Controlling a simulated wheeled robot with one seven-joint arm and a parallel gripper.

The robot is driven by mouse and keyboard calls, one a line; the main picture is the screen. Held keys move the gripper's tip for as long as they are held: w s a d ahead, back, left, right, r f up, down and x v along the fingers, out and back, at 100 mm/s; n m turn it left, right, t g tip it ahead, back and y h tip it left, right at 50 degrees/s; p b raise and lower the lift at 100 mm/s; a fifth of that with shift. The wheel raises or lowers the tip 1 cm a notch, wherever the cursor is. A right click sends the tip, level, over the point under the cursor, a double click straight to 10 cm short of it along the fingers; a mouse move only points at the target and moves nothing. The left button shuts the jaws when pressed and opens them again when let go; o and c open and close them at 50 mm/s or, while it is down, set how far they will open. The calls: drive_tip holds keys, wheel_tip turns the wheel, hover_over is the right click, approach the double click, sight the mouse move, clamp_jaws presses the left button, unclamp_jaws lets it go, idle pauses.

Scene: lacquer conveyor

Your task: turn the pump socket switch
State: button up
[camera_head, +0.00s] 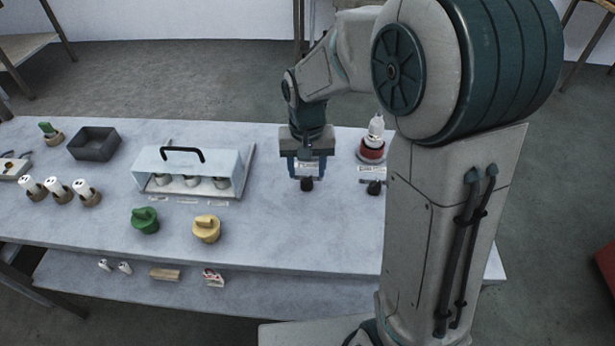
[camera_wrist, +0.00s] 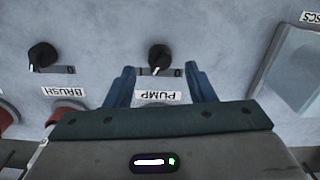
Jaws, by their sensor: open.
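The pump socket switch is a black round knob (camera_wrist: 158,56) in the wrist view, with a pale pointer mark on its lower side. A dark scale strip with a "0" lies beside it, and the PUMP label (camera_wrist: 158,97) reads upside down. In the head view the knob (camera_head: 307,184) sits on the bench just below my gripper (camera_head: 306,176). My gripper is open, and its blue fingers (camera_wrist: 159,72) stand to the left and right of the knob in the wrist view. I see no clear contact. The pump socket itself is mostly hidden behind my gripper.
A similar BRUSH knob (camera_wrist: 42,55) is close by, also seen in the head view (camera_head: 374,187), near a red socket with a white bottle (camera_head: 373,140). A clear-covered box with a black handle (camera_head: 182,154) stands left. Green (camera_head: 145,220) and yellow (camera_head: 207,228) knobs are nearer the front.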

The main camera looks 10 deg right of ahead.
sight(306, 178)
drive_tip(key=shift+f, duration=1.8)
drive_tip(key=c, duration=1)
drive_tip(key=shift+n, duration=0.3)
drive_tip(key=n, duration=0.5)
drive_tip(key=shift+r+n, duration=0.1)
drive_tip(key=shift+n, duration=0.2)
drive_tip(key=n+p, duration=0.1)
drive_tip(key=n, duration=0.4)
drive_tip(key=shift+n, duration=0.3)
